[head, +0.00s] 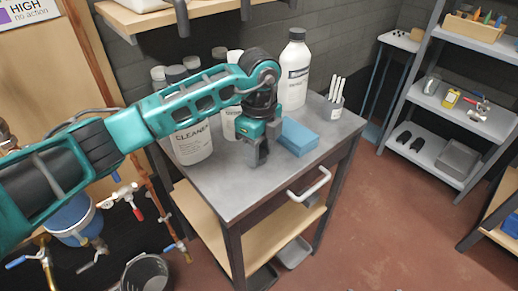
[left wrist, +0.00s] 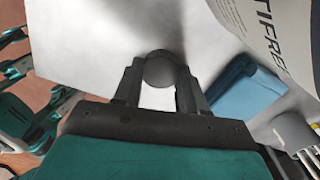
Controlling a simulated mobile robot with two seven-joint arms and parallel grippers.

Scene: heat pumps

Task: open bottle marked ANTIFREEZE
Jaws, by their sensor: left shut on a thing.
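A tall white bottle (head: 293,88) stands at the back of the grey bench top, behind a blue block. In the left wrist view the bottle (left wrist: 285,35) shows part of the lettering of ANTIFREEZE. My left gripper (head: 258,157) is low over the bench, left of the blue block and apart from the bottle. It is shut on a dark grey round piece (left wrist: 160,70) that looks like a cap. My right gripper is not in view.
The blue block (head: 299,137) and a cup of white sticks (head: 333,108) are on the bench (head: 240,195). A white CLEANER bottle (head: 192,143) and other bottles stand at left, partly behind my arm. The bench's front is clear. A shelf (head: 438,106) stands at right.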

